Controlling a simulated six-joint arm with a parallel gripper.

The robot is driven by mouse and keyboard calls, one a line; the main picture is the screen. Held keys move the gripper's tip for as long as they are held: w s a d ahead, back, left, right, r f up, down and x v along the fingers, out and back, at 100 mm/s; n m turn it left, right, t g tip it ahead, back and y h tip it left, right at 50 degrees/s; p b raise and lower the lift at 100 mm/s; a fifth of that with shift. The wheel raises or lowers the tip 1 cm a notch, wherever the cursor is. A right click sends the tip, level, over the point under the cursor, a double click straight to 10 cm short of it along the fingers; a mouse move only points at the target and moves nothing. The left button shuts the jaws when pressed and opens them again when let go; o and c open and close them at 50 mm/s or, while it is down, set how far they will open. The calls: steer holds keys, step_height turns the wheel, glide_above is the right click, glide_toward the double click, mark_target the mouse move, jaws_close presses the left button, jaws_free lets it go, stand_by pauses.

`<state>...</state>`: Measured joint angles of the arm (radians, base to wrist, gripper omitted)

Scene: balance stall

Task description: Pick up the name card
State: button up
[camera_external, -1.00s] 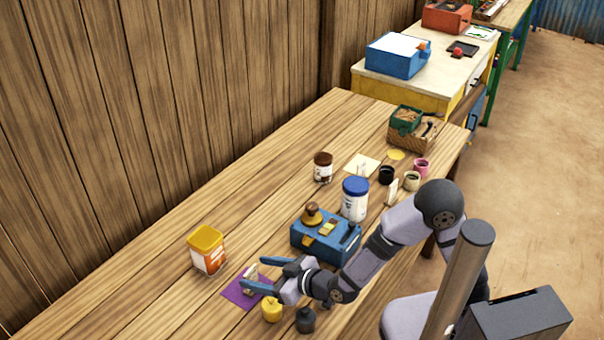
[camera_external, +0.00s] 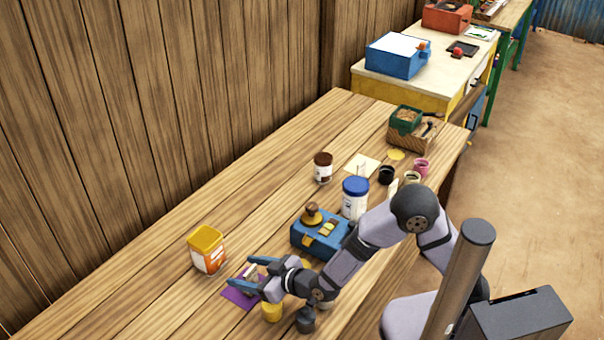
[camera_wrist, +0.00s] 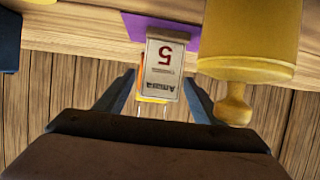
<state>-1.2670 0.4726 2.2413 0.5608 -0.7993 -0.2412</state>
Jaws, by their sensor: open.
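The name card (camera_external: 250,273) is a small pale card standing on a purple mat (camera_external: 238,298) near the front of the wooden table. In the wrist view the name card (camera_wrist: 163,66) appears upside down, with a red 5 and dark lettering. My gripper (camera_external: 240,271) is open, low over the mat, with its blue fingers on either side of the card. In the wrist view my gripper (camera_wrist: 160,92) has the card between its fingers, with gaps visible at both sides. I cannot tell how deep the card sits between them.
A yellow weight (camera_external: 272,312) with a knob is close beside my gripper and looms large in the wrist view (camera_wrist: 250,40). A dark weight (camera_external: 306,320) is near it. The table's left front is clear.

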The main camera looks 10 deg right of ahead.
steer(key=shift+x, duration=1.35)
steer(key=c, duration=1.1)
steer(key=shift+r, duration=0.1)
